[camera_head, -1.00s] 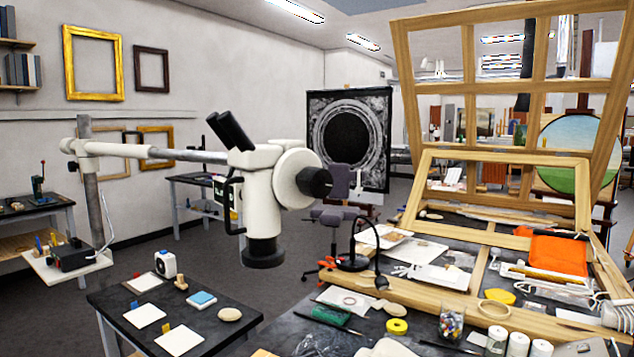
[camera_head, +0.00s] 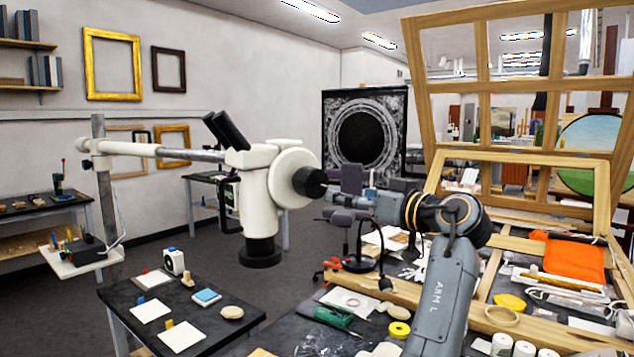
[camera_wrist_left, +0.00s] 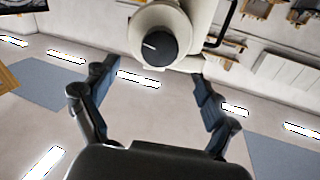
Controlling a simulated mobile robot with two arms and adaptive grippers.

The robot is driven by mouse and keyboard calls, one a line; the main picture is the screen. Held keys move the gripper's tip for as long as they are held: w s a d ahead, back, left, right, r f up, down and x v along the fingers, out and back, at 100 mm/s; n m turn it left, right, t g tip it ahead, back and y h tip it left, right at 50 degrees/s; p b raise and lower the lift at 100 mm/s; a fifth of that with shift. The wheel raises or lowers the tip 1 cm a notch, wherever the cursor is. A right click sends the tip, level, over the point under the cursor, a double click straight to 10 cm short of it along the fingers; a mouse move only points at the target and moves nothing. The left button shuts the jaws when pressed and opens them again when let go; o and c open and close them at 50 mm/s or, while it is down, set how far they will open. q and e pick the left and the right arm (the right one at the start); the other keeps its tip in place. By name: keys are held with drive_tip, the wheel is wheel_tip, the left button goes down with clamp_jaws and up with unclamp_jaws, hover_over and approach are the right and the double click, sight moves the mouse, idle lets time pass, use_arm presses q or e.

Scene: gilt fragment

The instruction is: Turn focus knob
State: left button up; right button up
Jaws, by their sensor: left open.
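The white microscope (camera_head: 262,190) hangs on a horizontal boom, with black eyepieces on top and a black lens end below. Its black focus knob (camera_head: 309,182) sticks out to the right from a round white housing. In the left wrist view the knob (camera_wrist_left: 160,46) shows face-on with a white mark line. My left gripper (camera_head: 338,198) is just right of the knob in the head view, pointing at it. In the wrist view its two fingers (camera_wrist_left: 153,76) are spread wide, with the knob between and just beyond the tips; I see no contact. My right gripper is not in view.
A dark side table (camera_head: 180,312) with cards and small items stands below the microscope. A cluttered workbench with a wooden frame (camera_head: 590,205) is at the right.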

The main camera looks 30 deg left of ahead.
sight(318, 183)
use_arm(q)
drive_tip(key=p+x, duration=0.1)
drive_tip(key=x, duration=0.3)
drive_tip(key=p+x, duration=0.2)
drive_tip(key=x, duration=0.2)
drive_tip(key=r+p+x, duration=0.1)
drive_tip(key=p+x, duration=0.1)
drive_tip(key=x, duration=0.2)
drive_tip(key=shift+w+a+r, duration=0.1)
drive_tip(key=shift+a, duration=0.1)
drive_tip(key=shift+w+a, duration=0.25)
drive_tip(key=shift+a, duration=0.4)
drive_tip(key=shift+c, duration=0.4)
drive_tip(key=c, duration=1.1)
